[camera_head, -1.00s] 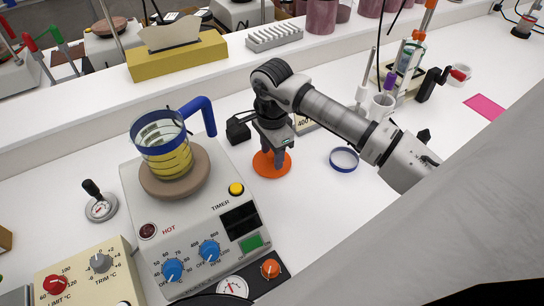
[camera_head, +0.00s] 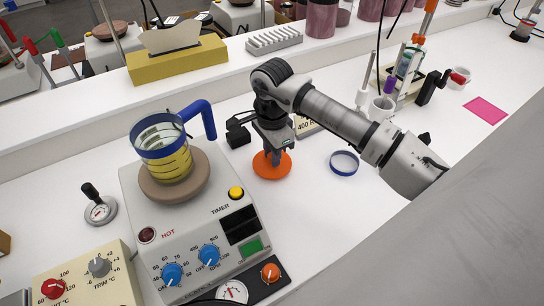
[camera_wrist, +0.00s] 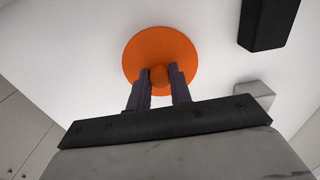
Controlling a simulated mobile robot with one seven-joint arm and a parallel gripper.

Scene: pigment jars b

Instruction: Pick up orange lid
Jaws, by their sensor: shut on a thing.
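The orange lid (camera_head: 284,170) is a flat round disc on the white bench, right of the hotplate in the head view. In the wrist view the orange lid (camera_wrist: 160,47) shows a round knob at its middle. My gripper (camera_head: 273,158) points down over the lid. In the wrist view my gripper (camera_wrist: 159,78) has its two dark fingers on either side of the knob, shut on it. The lid looks level, and I cannot tell any gap between it and the bench.
A hotplate (camera_head: 217,218) stands to the left, bearing a glass beaker (camera_head: 165,158) of yellow liquid with a blue handle. A blue-rimmed ring-like dish (camera_head: 344,163) lies to the right. A tube rack and a pink card (camera_head: 485,109) are farther right. Bench between lid and dish is clear.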

